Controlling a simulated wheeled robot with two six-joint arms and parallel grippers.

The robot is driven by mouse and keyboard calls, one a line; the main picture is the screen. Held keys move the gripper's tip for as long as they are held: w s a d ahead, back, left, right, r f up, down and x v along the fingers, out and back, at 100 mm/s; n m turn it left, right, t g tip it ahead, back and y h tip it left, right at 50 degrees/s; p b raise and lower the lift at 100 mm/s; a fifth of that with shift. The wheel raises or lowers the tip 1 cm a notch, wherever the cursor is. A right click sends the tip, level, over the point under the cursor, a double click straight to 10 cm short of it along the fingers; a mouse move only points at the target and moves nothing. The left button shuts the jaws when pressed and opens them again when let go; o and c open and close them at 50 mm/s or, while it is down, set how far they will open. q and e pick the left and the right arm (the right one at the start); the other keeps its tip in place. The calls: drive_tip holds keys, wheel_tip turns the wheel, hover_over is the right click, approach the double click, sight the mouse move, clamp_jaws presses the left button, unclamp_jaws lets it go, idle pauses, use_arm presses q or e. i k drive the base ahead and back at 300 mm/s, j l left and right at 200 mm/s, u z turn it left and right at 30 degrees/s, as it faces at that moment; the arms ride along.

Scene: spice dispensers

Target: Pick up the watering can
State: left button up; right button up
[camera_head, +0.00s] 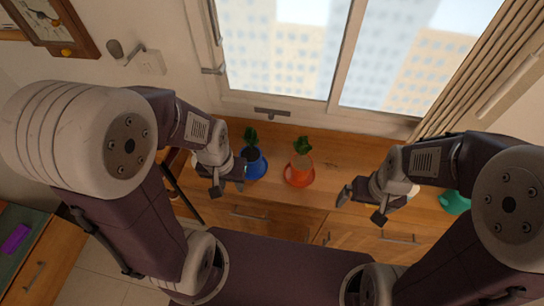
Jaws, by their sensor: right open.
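A teal-green object (455,202), which may be the watering can, stands at the right end of the wooden counter. My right arm covers much of it, so its full shape is hidden. My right gripper (361,206) is open and empty, to the left of the green object and apart from it. My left gripper (228,187) is at the left of the counter, by the blue pot; I cannot tell how far its fingers are apart.
A blue pot (257,166) and an orange pot (300,172), each with a green plant, stand on the wooden counter (345,150) below the window. Drawers with handles (250,213) are in the counter's front. Counter between the orange pot and my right gripper is clear.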

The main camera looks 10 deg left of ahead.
sight(451, 202)
drive_tip(key=z, duration=1.75)
drive_tip(key=i+l+u, duration=0.3)
drive_tip(key=l, duration=0.35)
drive_tip(key=i+l+u, duration=0.15)
drive_tip(key=l, duration=0.25)
drive_tip(key=i+l+u, duration=0.1)
drive_tip(key=i+l, duration=0.15)
drive_tip(key=i+l+u, duration=0.15)
drive_tip(key=l, duration=0.35)
drive_tip(key=i+l+u, duration=0.15)
drive_tip(key=l, duration=0.15)
drive_tip(key=i+l+u, duration=0.15)
drive_tip(key=l, duration=0.15)
drive_tip(key=i+l+u, duration=0.15)
drive_tip(key=l, duration=0.2)
drive_tip(key=i, duration=0.2)
drive_tip(key=u, duration=0.05)
